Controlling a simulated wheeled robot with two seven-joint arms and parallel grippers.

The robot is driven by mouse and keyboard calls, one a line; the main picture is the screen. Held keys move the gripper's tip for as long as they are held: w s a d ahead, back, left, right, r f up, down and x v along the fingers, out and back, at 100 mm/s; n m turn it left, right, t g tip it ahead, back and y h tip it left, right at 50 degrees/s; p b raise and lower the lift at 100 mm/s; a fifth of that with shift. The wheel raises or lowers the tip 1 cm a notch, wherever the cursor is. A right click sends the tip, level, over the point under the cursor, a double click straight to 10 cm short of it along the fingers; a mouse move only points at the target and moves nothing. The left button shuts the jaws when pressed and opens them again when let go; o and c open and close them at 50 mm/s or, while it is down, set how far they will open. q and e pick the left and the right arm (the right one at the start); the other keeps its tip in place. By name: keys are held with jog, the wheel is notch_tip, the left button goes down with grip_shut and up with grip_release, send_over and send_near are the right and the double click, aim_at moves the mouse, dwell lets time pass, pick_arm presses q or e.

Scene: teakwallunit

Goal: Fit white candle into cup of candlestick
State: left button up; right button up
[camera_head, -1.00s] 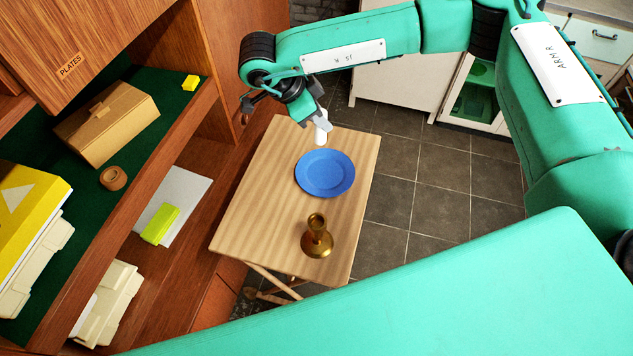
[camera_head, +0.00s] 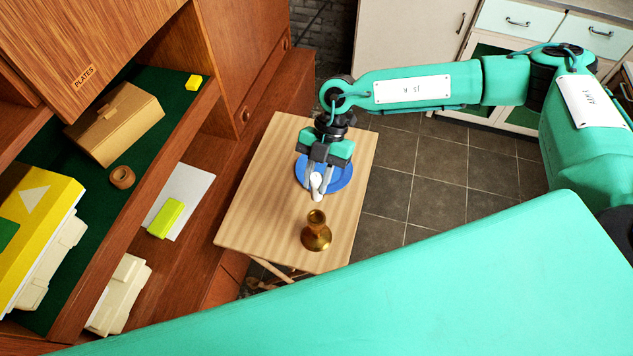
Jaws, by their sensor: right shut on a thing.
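The brass candlestick (camera_head: 316,234) stands upright on the wooden folding table (camera_head: 262,200), near its front edge, with its cup facing up. My right gripper (camera_head: 318,188) is shut on the white candle (camera_head: 317,184) and holds it over the near part of the blue plate. The candle is beyond the candlestick's cup in the picture and apart from it. The candle is seen mostly from its end, and the fingers hide part of it. My left gripper is not in view.
A blue plate (camera_head: 343,177) lies on the table, partly hidden by my right gripper. The wall unit's shelves on the left hold a cardboard box (camera_head: 115,122), a tape roll (camera_head: 122,177) and a lime block (camera_head: 165,217). Tiled floor lies free to the right.

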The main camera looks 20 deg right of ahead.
jog(key=shift+s+a+f+m+t+y, duration=0.1)
jog(key=shift+s+m+t+y, duration=0.2)
jog(key=shift+m, duration=0.3)
jog(key=shift+s+a+f+m+t+y, duration=0.1)
jog(key=shift+s+m+t, duration=0.1)
jog(key=shift+s+m, duration=0.3)
jog(key=shift+s+a+f+m+t, duration=0.15)
jog(key=shift+m+t, duration=0.15)
jog(key=shift+m, duration=0.4)
jog(key=shift+p, duration=0.4)
notch_tip(320, 180, down, 6)
jog(key=b, duration=0.3)
jog(key=shift+r+p, duration=0.2)
jog(key=shift+p, duration=0.7)
dwell(0.4)
jog(key=shift+f+b, duration=0.7)
jog(key=shift+f, duration=1.1)
